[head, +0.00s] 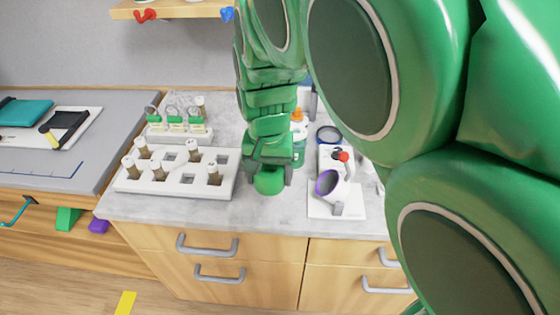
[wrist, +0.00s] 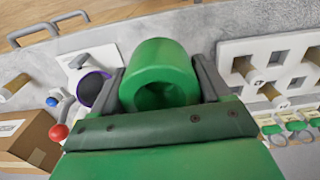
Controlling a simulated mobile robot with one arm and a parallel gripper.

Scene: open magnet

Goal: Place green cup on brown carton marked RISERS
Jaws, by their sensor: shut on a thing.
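The green cup (head: 268,183) is in my gripper (head: 268,170), over the grey countertop. In the wrist view the cup (wrist: 158,52) sits between the two grey fingers of my gripper (wrist: 160,78), which are shut on its sides. I cannot tell whether its base touches the countertop. A brown carton (wrist: 28,143) with a pale label shows at the lower left of the wrist view, partly cut off. The label is too small to read as RISERS. I cannot make out the carton in the head view, where my arm covers much of the right side.
A white rack (head: 128,183) with several corked vials stands left of the cup. Behind it is a stand of green-labelled bottles (head: 176,124). A white device with a purple ring (head: 327,182) is close on the right. Drawers (head: 210,256) lie below the counter's front edge.

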